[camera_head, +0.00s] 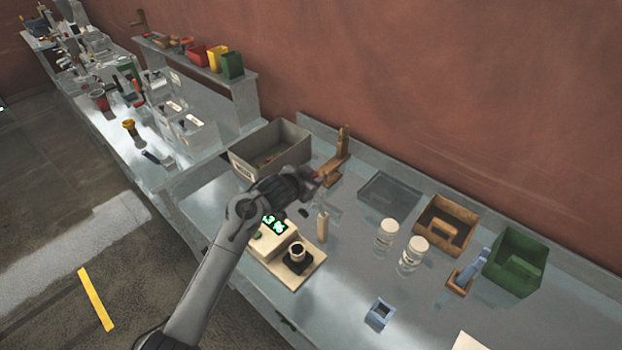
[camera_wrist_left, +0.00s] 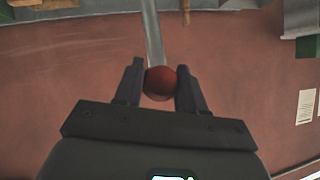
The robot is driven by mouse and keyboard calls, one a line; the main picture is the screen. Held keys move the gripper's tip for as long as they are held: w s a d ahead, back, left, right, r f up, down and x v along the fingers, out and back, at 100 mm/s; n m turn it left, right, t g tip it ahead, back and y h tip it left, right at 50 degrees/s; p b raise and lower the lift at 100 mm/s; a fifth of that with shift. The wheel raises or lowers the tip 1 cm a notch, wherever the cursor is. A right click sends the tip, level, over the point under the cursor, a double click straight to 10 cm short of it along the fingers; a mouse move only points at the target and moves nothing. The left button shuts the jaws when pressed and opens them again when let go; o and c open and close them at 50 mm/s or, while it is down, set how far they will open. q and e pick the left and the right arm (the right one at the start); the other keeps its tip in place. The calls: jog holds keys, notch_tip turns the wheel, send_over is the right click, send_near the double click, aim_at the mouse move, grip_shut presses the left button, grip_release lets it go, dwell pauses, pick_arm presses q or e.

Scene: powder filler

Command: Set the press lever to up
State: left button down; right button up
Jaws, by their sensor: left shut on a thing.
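The press (camera_head: 343,142) is a brown upright post on a brown base at the back of the bench, beside the grey bin. Its lever shows in the left wrist view as a grey rod (camera_wrist_left: 152,35) ending in a round red knob (camera_wrist_left: 160,82). My left gripper (camera_head: 314,178) reaches the front of the press; in the wrist view its two dark fingers (camera_wrist_left: 159,88) are shut on the red knob, one on each side. My gripper hides most of the lever in the head view, so its angle is hard to tell there. My right gripper is not in view.
A grey bin (camera_head: 297,134) stands left of the press. A scale (camera_head: 268,246) with a green display and a small dark cup on it (camera_head: 297,257) sits in front. A clear tray (camera_head: 390,194), two jars (camera_head: 386,233), a brown caddy (camera_head: 446,222) and a green bin (camera_head: 519,279) stand right.

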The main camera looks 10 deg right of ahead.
pick_arm(q)
jog(key=shift+d, duration=0.1)
jog(key=c, duration=1)
grip_release()
jog(key=shift+d, duration=0.1)
jog(key=o, duration=0.3)
jog(key=shift+w+d+r, duration=0.1)
jog(key=shift+w+d, duration=0.05)
jog(key=shift+w, duration=0.05)
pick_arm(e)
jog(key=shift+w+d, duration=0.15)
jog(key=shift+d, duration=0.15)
pick_arm(q)
jog(key=shift+s+a, duration=0.1)
jog(key=shift+a, duration=0.1)
